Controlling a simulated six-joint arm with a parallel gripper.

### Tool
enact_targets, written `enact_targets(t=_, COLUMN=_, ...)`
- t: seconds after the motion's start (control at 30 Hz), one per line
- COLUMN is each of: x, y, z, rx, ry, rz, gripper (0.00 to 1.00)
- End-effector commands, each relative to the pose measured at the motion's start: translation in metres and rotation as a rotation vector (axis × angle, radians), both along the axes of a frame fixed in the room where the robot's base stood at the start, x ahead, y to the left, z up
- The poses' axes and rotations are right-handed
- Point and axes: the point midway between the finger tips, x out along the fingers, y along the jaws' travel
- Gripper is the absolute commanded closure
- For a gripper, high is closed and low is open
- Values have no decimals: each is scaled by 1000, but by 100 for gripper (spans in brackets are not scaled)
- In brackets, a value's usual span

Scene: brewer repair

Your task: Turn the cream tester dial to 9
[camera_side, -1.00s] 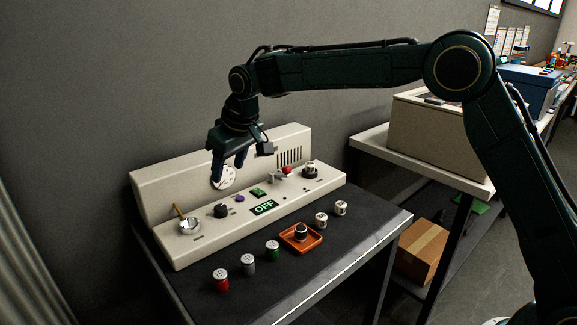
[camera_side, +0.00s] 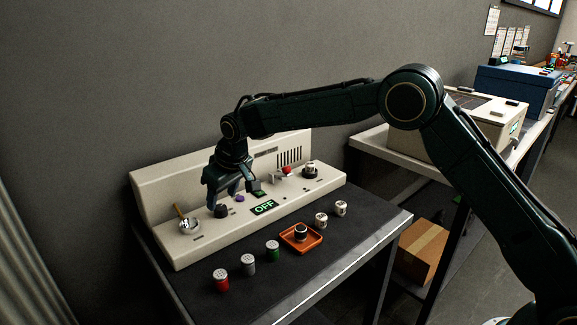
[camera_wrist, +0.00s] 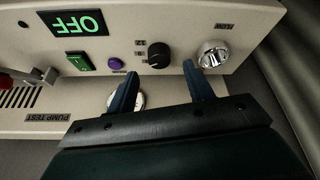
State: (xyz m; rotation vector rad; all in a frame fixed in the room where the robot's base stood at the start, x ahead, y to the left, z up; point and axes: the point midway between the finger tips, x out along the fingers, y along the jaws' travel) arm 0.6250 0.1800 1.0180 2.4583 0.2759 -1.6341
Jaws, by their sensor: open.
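The cream tester (camera_side: 150,185) is a long cream console with a sloped front panel and an upright back. Its black dial (camera_side: 221,211) sits on the left half of the panel, and it also shows in the wrist view (camera_wrist: 159,57) with small number labels beside it, too small to read. My gripper (camera_side: 222,203) is open just above the dial. In the wrist view its two fingertips (camera_wrist: 160,68) lie on either side of the dial, apart from each other, with the dial at the gap between them. I cannot tell whether they touch it.
A purple button (camera_side: 239,198), a green switch and a lit OFF display (camera_side: 264,207) lie right. Several small canisters and an orange tray (camera_side: 287,239) stand on the dark bench in front.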

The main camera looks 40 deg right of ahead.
Motion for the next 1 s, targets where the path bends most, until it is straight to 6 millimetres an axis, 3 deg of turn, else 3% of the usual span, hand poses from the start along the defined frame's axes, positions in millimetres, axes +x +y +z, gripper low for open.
enact_targets(t=0.3, x=13, y=2, z=-32, rx=0, ry=0, rz=0, gripper=48)
enact_targets(t=0.73, x=15, y=2, z=-37, rx=0, ry=-1, rz=0, gripper=48)
enact_targets(t=0.93, x=15, y=2, z=-36, rx=0, ry=-1, rz=0, gripper=88)
enact_targets(t=1.0, x=15, y=2, z=-37, rx=0, ry=-1, rz=0, gripper=93)
